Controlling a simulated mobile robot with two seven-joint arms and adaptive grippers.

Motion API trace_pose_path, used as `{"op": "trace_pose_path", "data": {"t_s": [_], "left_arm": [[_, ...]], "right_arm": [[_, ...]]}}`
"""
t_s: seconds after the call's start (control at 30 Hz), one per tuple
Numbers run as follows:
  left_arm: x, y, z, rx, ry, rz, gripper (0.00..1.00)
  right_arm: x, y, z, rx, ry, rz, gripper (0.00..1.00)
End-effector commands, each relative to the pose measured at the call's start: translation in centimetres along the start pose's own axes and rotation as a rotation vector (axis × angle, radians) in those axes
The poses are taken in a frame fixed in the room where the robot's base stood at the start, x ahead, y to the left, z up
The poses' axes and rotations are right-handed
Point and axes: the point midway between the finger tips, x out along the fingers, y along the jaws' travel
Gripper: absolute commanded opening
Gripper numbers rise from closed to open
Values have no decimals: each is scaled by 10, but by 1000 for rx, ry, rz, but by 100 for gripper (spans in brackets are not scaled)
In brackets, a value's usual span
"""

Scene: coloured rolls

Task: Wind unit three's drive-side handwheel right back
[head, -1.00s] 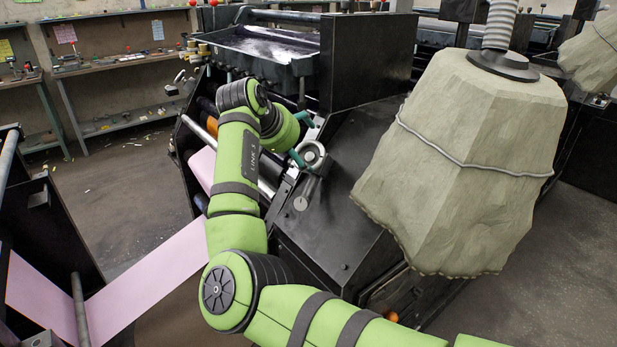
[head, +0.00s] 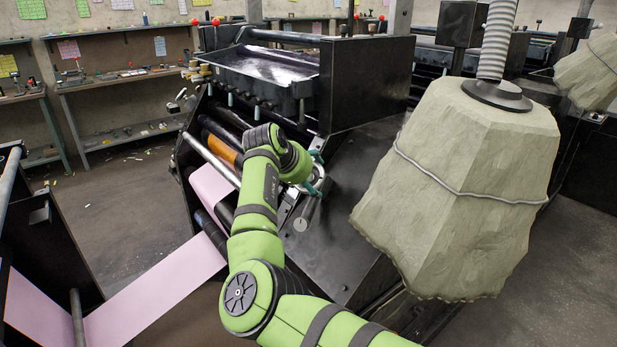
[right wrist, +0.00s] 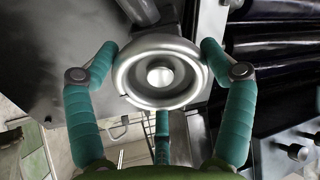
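The handwheel (head: 318,176) is a small grey metal wheel on the black side cover of the nearest press unit. In the right wrist view the handwheel (right wrist: 160,74) faces me, with its round rim and hub in full sight. My right gripper (head: 314,172) is at the handwheel. In the right wrist view my right gripper (right wrist: 161,62) has its teal fingers spread around the rim, left, right and below. Thin gaps seem to show between the side fingertips and the rim; contact is unclear. No unit number is readable. My left gripper is out of view.
A large cloth-covered bulk (head: 460,180) hangs from a ribbed hose close on the right. A pink web (head: 160,285) runs into the rollers at the left. An ink tray (head: 265,75) tops the press. Workbenches (head: 120,80) line the back wall; floor between is mostly clear.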

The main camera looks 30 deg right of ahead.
Motion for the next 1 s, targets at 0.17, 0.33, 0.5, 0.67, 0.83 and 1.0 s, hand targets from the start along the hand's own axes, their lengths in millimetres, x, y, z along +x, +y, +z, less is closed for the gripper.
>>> {"op": "trace_pose_path", "data": {"t_s": [0.17, 0.33, 0.5, 0.67, 0.83, 1.0], "left_arm": [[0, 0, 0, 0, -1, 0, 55], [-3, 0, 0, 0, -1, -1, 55], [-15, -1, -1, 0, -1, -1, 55], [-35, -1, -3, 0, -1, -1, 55], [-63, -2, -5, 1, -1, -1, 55], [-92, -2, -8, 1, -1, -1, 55]], "right_arm": [[0, 0, 1, 0, -2, 0, 48], [0, 0, 0, -11, -3, 0, 48], [-1, 1, -1, -61, -5, 0, 48], [-3, 2, -3, -158, -5, -1, 48], [-4, 3, -4, -304, -6, -4, 48], [-4, 3, -4, -467, -7, -8, 48]]}}
